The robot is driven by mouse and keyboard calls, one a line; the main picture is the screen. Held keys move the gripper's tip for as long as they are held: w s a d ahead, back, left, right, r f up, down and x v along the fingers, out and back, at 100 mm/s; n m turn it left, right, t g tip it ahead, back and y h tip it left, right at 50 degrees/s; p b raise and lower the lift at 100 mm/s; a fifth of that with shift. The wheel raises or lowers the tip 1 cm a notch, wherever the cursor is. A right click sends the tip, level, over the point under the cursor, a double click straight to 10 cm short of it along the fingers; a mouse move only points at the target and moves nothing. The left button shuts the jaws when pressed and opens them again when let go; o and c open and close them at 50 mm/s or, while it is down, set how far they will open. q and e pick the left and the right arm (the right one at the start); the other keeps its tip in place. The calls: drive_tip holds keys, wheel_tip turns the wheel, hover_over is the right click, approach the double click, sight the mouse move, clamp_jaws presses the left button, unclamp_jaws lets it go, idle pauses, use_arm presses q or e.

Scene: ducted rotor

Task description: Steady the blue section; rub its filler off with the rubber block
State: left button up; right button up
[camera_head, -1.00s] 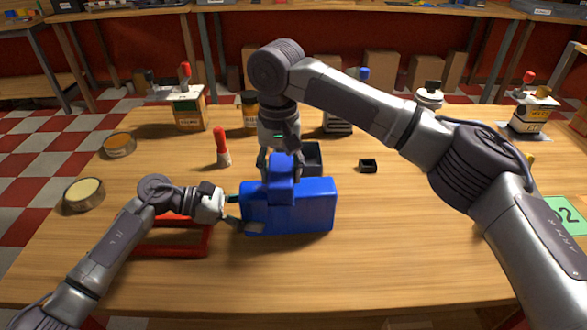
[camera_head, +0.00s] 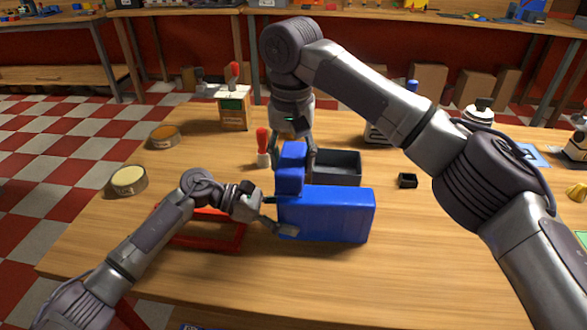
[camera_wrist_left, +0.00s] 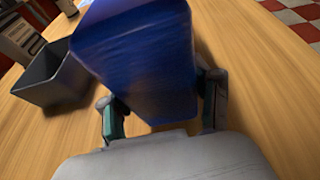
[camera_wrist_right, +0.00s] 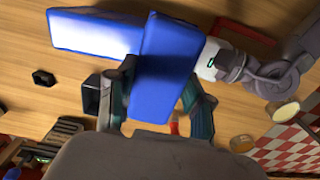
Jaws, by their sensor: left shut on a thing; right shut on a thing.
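The blue section (camera_head: 335,215) stands on the wooden table as a thick blue box. My left gripper (camera_head: 277,214) is shut on its left end; the left wrist view shows blue (camera_wrist_left: 140,60) between the fingers. My right gripper (camera_head: 292,150) points down from above, shut on a smaller blue block (camera_head: 290,175), apparently the rubber block. That block is upright at the section's top left end. In the right wrist view the block (camera_wrist_right: 163,70) overlaps the section (camera_wrist_right: 92,35); contact is unclear. I cannot make out any filler.
A dark open bin (camera_head: 340,168) stands just behind the section, and a small black box (camera_head: 407,180) is to its right. A red frame (camera_head: 215,235) lies under my left forearm. A red-handled tool (camera_head: 262,147) and round tins (camera_head: 129,180) stand left. The front table is clear.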

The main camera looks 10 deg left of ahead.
drive_tip(key=shift+r, duration=1.95)
use_arm(q)
drive_tip(key=o, duration=1.1)
drive_tip(key=shift+o, duration=0.2)
drive_tip(key=shift+a, duration=0.1)
